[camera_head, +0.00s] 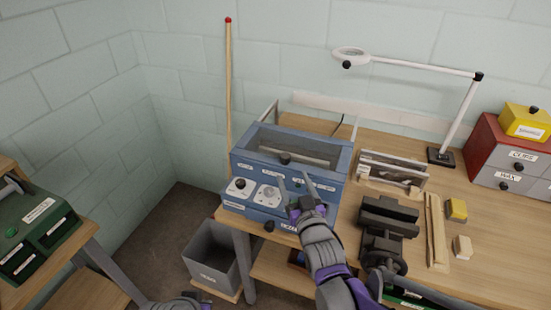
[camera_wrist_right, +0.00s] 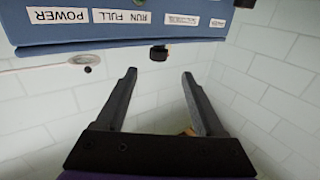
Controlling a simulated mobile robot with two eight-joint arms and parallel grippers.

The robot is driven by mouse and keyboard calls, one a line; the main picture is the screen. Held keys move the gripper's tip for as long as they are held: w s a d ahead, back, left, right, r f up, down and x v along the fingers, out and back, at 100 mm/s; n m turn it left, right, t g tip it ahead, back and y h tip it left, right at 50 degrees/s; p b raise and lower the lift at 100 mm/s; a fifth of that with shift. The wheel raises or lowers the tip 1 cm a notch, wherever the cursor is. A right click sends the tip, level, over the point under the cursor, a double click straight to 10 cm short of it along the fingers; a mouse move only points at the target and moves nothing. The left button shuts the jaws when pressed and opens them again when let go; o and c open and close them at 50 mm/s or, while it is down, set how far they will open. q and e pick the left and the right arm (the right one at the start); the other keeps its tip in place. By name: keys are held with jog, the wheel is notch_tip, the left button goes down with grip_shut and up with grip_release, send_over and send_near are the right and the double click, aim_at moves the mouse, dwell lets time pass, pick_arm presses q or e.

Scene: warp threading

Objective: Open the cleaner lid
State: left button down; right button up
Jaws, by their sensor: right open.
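The blue cleaner (camera_head: 240,205) stands on the left end of the bench, with labels, a dial and a white socket-like plate on its front. Its top is a blue-framed lid (camera_head: 345,160) that looks down, with a dark knob (camera_head: 285,158) at its front edge. My right gripper (camera_head: 294,181) is open and empty in front of the cleaner, just below the knob. In the right wrist view the dark knob (camera_wrist_right: 158,53) lies just beyond the gap between the open fingertips (camera_wrist_right: 159,74), apart from them. Only a bit of my left arm shows at the bottom edge; its fingers are unclear.
A wooden rack (camera_head: 392,172) and a dark vise (camera_head: 387,215) stand right of the cleaner. A magnifier lamp (camera_head: 440,155) and red drawers (camera_head: 490,150) are farther right. A grey bin (camera_head: 212,255) is below left. A wooden pole (camera_head: 228,90) leans behind the cleaner.

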aim_at(287, 161)
jog(key=p+x, duration=0.1)
jog(key=x, duration=0.9)
jog(key=shift+w+d, duration=0.15)
jog(key=shift+w, duration=0.05)
grip_shut()
dwell(1.0)
